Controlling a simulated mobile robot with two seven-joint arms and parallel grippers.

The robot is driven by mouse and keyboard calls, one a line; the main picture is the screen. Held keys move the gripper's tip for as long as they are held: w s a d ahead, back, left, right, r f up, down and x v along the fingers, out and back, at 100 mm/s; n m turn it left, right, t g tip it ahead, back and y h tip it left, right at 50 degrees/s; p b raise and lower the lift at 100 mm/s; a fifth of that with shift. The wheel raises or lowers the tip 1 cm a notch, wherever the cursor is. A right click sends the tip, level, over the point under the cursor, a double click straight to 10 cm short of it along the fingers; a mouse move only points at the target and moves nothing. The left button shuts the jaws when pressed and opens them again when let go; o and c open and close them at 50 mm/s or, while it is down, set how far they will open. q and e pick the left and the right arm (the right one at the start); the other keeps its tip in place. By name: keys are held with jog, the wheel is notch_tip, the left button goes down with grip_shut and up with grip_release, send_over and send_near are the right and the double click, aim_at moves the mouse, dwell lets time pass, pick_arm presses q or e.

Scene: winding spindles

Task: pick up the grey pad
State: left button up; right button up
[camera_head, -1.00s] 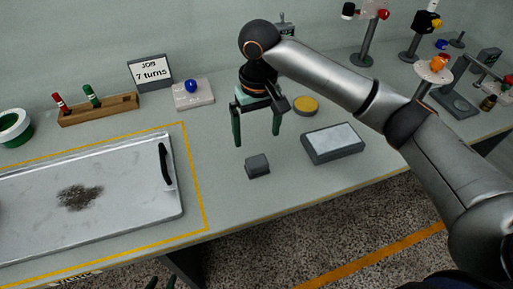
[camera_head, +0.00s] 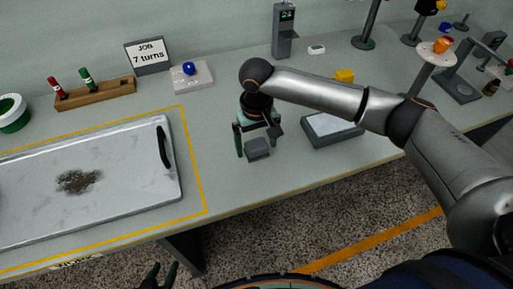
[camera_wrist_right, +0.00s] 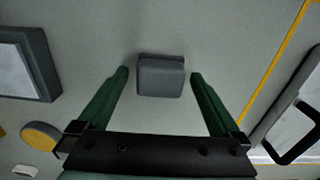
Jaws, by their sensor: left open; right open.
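The grey pad (camera_head: 258,150) is a small dark grey block on the table, between the marble tray and the grey box with a pale top. My right gripper (camera_head: 257,143) is open and low over it. In the right wrist view the pad (camera_wrist_right: 160,78) lies between the open fingertips (camera_wrist_right: 159,74), with a gap showing on each side. The gripper partly hides the pad in the head view. My left gripper (camera_head: 160,274) is open and empty at the bottom edge of the head view, away from the pad.
The box with a pale top (camera_head: 332,128) stands right of the pad; a yellow disc (camera_wrist_right: 40,135) shows in the wrist view. The tray (camera_head: 125,205) with a black handle is at left. The table's front edge is close. Bare table lies between tray and pad.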

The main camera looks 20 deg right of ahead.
jog(key=shift+f, duration=0.3)
jog(key=shift+c, duration=0.4)
jog(key=c, duration=1.2)
